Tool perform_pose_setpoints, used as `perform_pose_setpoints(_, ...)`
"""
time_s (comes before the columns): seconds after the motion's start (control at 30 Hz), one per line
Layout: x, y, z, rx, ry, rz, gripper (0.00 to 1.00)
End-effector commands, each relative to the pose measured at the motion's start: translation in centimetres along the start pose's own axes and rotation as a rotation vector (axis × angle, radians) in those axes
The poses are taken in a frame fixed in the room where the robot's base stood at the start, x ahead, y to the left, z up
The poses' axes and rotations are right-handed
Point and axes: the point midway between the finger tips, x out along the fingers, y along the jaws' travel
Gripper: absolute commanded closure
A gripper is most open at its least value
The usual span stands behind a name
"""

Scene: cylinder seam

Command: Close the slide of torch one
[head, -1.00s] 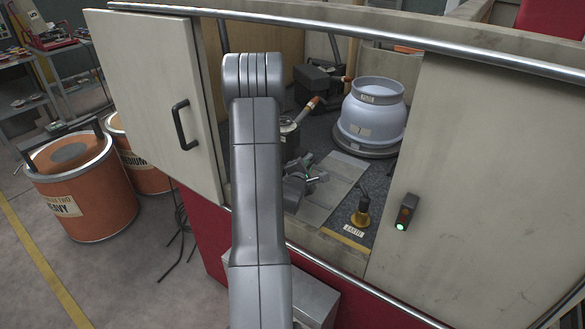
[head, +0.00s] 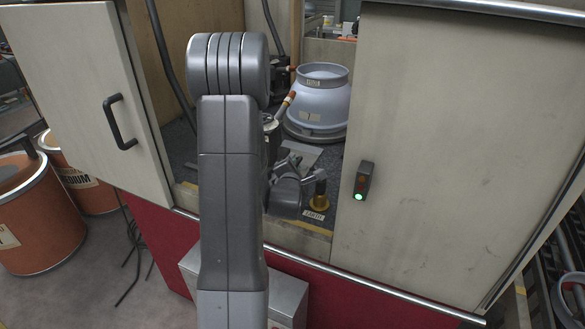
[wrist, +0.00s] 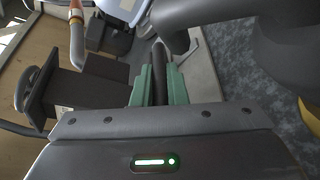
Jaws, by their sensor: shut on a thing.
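My gripper (wrist: 159,88) shows in the wrist view with its two green-padded fingers closed on a slim dark bar (wrist: 159,58). I cannot tell whether this bar belongs to torch one or its slide. In the head view my arm hides much of the gripper, low inside the open cabinet. A torch-like rod with an orange-brown tip (head: 288,100) rises behind it, and an orange and white rod shows at the upper left of the wrist view (wrist: 76,32). No label reading torch one is legible.
A brass post (head: 320,192) with an EARTH label stands close right of my gripper. A pale blue-grey round vessel (head: 318,104) stands behind. The right panel (head: 450,150) carries a small box with a green light (head: 363,182). The left door (head: 80,80) has a black handle.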

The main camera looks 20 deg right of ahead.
Motion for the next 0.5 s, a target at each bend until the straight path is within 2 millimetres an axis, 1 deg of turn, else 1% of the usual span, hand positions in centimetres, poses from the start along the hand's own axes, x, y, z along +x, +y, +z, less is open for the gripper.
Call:
perform_pose_setpoints(0.03,-0.04,-0.13,-0.10,0.000,0.003,-0.004,1.00)
perform_pose_setpoints(0.07,-0.04,-0.13,-0.10,0.000,0.003,-0.004,0.81)
perform_pose_setpoints(0.1,-0.03,-0.12,-0.10,0.000,0.003,-0.004,0.74)
perform_pose_setpoints(0.13,-0.03,-0.11,-0.10,0.000,0.003,-0.003,0.68)
perform_pose_setpoints(0.17,-0.02,-0.10,-0.09,0.000,0.002,-0.003,0.66)
perform_pose_setpoints(0.4,-0.01,-0.02,-0.06,0.000,0.001,-0.001,0.66)
perform_pose_setpoints(0.5,-0.31,-0.03,-0.07,0.000,0.001,-0.001,0.66)
